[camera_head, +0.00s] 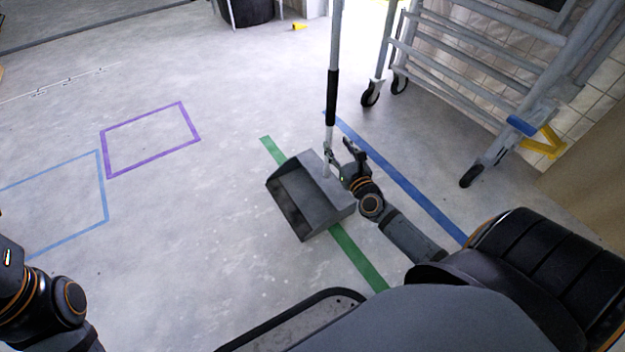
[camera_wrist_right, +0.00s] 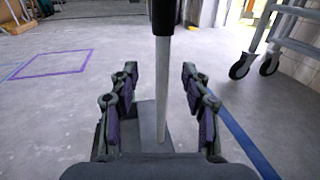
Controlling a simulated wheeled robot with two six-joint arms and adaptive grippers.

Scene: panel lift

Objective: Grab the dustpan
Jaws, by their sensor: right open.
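The grey dustpan (camera_head: 310,205) stands on the floor over the green tape, its open side facing left. Its upright handle (camera_head: 331,95) is a pale pole with a black grip part. My right gripper (camera_head: 341,152) is at the lower part of the pole. In the right wrist view the pole (camera_wrist_right: 161,90) stands between the open fingers of my right gripper (camera_wrist_right: 160,85), with a gap on both sides. The dustpan's body (camera_wrist_right: 150,125) shows below the fingers. My left arm is at the lower left edge in the head view; its fingers are out of the picture.
A wheeled metal scaffold (camera_head: 480,75) stands at the upper right. Blue tape (camera_head: 400,180) and green tape (camera_head: 360,258) run along the floor. Purple (camera_head: 150,140) and light blue outlines lie on clear floor at the left. A black bin (camera_head: 247,10) stands at the back.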

